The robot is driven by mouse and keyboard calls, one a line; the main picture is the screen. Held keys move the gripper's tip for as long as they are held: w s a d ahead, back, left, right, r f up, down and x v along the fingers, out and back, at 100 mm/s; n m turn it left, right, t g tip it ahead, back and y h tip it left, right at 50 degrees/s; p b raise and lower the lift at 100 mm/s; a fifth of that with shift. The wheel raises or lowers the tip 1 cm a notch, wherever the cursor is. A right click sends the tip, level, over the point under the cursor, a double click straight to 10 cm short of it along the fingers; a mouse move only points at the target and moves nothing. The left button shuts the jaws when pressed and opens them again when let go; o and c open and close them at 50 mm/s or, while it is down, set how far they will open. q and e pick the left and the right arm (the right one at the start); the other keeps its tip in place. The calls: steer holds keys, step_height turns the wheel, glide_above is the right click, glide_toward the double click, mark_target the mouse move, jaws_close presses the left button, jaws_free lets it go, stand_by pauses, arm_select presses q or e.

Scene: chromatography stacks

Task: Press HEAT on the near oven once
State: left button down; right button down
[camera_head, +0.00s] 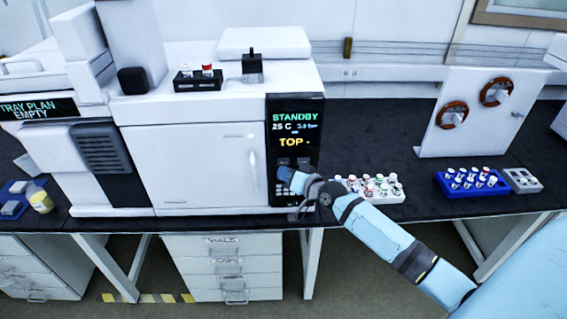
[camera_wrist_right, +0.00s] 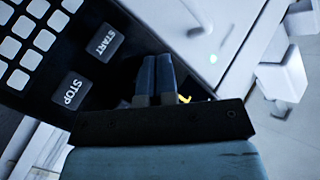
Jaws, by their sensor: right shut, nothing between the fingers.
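The near oven (camera_head: 185,150) is a white box with a closed door and a black control panel (camera_head: 295,112) on its right side. Its screen reads STANDBY, 25 C and TOP. My right gripper (camera_head: 285,174) is in front of the lower panel, by the buttons. In the right wrist view my right gripper (camera_wrist_right: 155,64) is shut and empty, pointing at the panel. A START button (camera_wrist_right: 104,42), a STOP button (camera_wrist_right: 74,90) and a white keypad (camera_wrist_right: 30,38) show beside the fingers. I cannot read a HEAT label; the fingers cover part of the panel. My left gripper is out of view.
A white vial rack (camera_head: 372,190) stands on the black bench right of the panel, close behind my right arm. A blue vial rack (camera_head: 470,184) is farther right. The oven door handle (camera_head: 253,180) sticks out left of the panel.

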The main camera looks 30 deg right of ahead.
steer(key=shift+w+d, duration=0.1)
steer(key=shift+w, duration=0.05)
steer(key=shift+w+d, duration=0.15)
steer(key=shift+w, duration=0.1)
steer(key=shift+w+d+b, duration=0.2)
steer(key=shift+w+b, duration=0.15)
steer(key=shift+b, duration=0.05)
stand_by(0.8)
steer(key=shift+s, duration=0.1)
steer(key=shift+s+a+p, duration=0.45)
steer(key=shift+s+p, duration=0.2)
steer(key=shift+s, duration=0.05)
steer(key=s+a+p, duration=0.1)
steer(key=s+p, duration=0.1)
steer(key=s+a+p, duration=0.1)
steer(key=s, duration=0.1)
steer(key=shift+s+a, duration=0.1)
steer(key=shift+a, duration=0.2)
